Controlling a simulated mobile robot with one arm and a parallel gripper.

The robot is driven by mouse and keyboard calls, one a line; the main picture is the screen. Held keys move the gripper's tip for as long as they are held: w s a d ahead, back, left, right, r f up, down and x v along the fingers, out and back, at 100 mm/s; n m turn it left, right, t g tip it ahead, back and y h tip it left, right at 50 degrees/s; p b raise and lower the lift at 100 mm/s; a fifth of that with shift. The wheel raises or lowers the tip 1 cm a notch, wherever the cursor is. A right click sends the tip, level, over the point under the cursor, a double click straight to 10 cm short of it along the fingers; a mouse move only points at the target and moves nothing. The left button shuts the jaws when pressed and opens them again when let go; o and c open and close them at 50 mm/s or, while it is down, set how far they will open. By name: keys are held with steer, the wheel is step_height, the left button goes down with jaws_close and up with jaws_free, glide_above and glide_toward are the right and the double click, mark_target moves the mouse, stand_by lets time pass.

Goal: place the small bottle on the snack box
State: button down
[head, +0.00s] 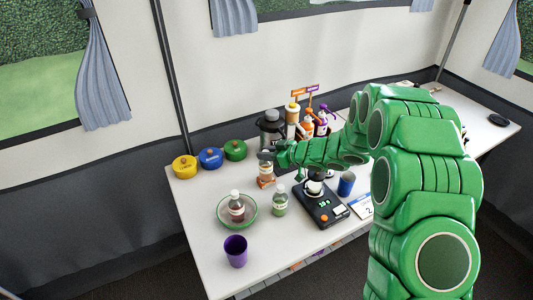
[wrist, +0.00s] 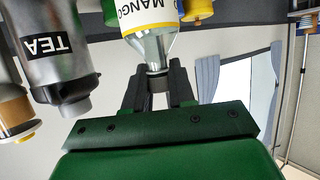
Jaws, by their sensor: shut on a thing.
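My gripper (head: 268,156) is shut on the neck of a clear bottle (head: 266,178) with an orange-brown lower part. In the wrist view the fingers (wrist: 157,88) close on its neck, and its white and yellow label (wrist: 148,14) reads MANGO. It looks upright; I cannot tell whether its base touches the table. Two other small bottles are near: one with a pale green label (head: 280,201) on the table, and one with dark contents (head: 236,207) in a green-rimmed bowl (head: 222,217). I cannot make out a snack box.
A steel flask (head: 271,128), marked TEA in the wrist view (wrist: 55,60), and pump bottles (head: 306,127) stand behind. A black scale (head: 320,209) and purple cup (head: 236,251) are in front.

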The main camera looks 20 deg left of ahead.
steer(key=c, duration=0.9)
jaws_free()
steer(key=shift+c, duration=0.2)
steer(key=shift+r, duration=0.1)
steer(key=v, duration=1.2)
